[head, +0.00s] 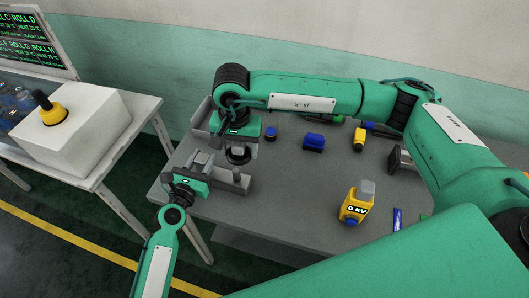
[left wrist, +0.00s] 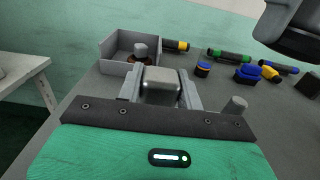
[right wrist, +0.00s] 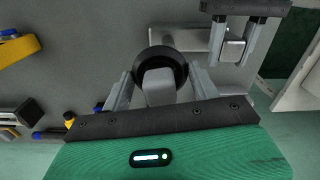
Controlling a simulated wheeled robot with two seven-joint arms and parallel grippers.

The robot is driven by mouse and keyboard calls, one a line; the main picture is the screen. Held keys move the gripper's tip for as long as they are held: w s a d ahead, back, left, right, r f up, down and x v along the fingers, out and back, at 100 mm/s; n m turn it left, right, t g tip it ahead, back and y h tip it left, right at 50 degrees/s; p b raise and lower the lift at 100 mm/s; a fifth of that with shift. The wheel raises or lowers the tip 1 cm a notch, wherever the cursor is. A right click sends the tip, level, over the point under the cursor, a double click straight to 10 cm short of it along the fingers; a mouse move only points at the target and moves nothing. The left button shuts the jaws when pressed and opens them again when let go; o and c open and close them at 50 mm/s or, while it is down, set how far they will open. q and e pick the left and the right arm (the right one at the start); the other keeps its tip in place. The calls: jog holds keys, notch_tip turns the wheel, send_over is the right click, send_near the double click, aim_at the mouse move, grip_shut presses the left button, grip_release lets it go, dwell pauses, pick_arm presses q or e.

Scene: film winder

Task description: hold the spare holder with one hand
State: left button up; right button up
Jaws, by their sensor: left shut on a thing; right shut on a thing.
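The spare holder (head: 233,181) appears to be the grey metal piece with a block and a short upright peg at the table's left end. My left gripper (head: 203,163) is shut on its block (left wrist: 162,86); the peg (left wrist: 236,104) stands to the right in the left wrist view. My right gripper (head: 239,146) points down just behind it. It is shut on a grey block (right wrist: 160,88) with a black ring (right wrist: 181,64) around its far end. In the right wrist view, the left gripper's fingers (right wrist: 232,40) straddle the holder. The holder's underside is hidden.
A grey open tray (left wrist: 118,50) stands behind the holder. A yellow meter (head: 355,204), a blue-topped item (head: 314,142) and several small tools lie on the grey table (head: 290,205). A white box (head: 75,130) stands on a separate side table at left.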

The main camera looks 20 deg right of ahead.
aim_at(236, 170)
jog(key=shift+w+a+r+m, duration=0.1)
jog(key=shift+w+a+m, duration=0.05)
jog(key=shift+a, duration=0.25)
jog(key=shift+w+a+r+m, duration=0.1)
jog(key=shift+w+a+m, duration=0.05)
jog(key=shift+a, duration=0.2)
jog(key=shift+f, duration=2.85)
jog(key=shift+f, duration=0.15)
jog(key=shift+f, duration=1.35)
jog(key=o, duration=1.1)
